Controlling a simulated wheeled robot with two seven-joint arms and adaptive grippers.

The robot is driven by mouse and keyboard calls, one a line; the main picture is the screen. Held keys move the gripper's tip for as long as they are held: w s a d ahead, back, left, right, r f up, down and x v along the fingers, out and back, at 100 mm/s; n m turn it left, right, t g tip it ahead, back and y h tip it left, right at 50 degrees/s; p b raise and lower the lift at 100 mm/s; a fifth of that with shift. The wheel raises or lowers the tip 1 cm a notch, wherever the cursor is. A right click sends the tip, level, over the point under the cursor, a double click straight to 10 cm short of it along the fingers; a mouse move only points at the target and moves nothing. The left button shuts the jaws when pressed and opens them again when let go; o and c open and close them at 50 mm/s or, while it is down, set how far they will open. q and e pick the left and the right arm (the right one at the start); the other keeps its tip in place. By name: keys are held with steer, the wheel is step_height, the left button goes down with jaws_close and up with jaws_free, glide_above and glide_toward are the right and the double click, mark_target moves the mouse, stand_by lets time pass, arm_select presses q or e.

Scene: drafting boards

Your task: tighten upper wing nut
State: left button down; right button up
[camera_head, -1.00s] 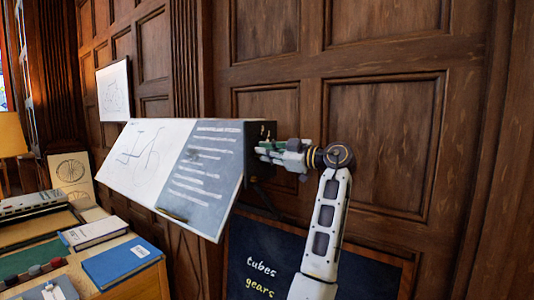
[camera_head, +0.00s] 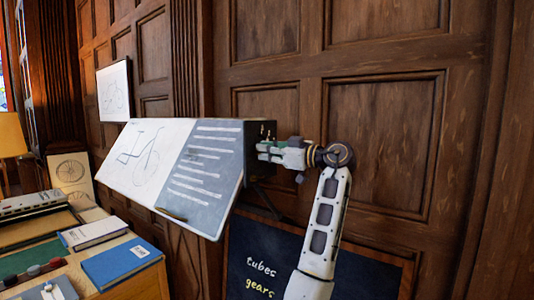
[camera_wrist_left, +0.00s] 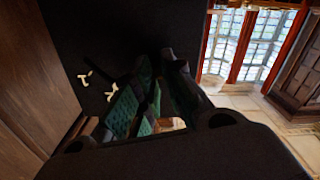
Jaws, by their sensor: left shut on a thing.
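The drafting board (camera_head: 150,163) is tilted, with a bicycle drawing on it and a dark panel of pale lines at its right. My left gripper (camera_head: 262,150) is at the dark side plate (camera_head: 249,165) at the board's right end, pointing left. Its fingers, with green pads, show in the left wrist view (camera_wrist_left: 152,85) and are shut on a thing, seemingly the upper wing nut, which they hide. Small pale wing-shaped fittings show on the dark plate beside the fingers, one (camera_wrist_left: 84,78) farther out and one (camera_wrist_left: 111,92) close to the near finger. My right gripper is not in view.
A panelled wooden wall (camera_head: 380,130) stands close behind the board and my left arm. A chalkboard (camera_head: 262,257) with writing is below. A desk with a blue book (camera_head: 122,261) stands at lower left.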

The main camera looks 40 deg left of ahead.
arm_select(q)
steer(key=shift+m, duration=1.4)
steer(key=shift+f, duration=0.1)
steer(key=c, duration=0.7)
jaws_free()
steer(key=shift+d, duration=0.1)
steer(key=d, duration=0.4)
steer(key=w+d, duration=0.1)
steer(key=d, duration=0.6)
steer(key=shift+w+d, duration=0.2)
steer(key=shift+d, duration=0.15)
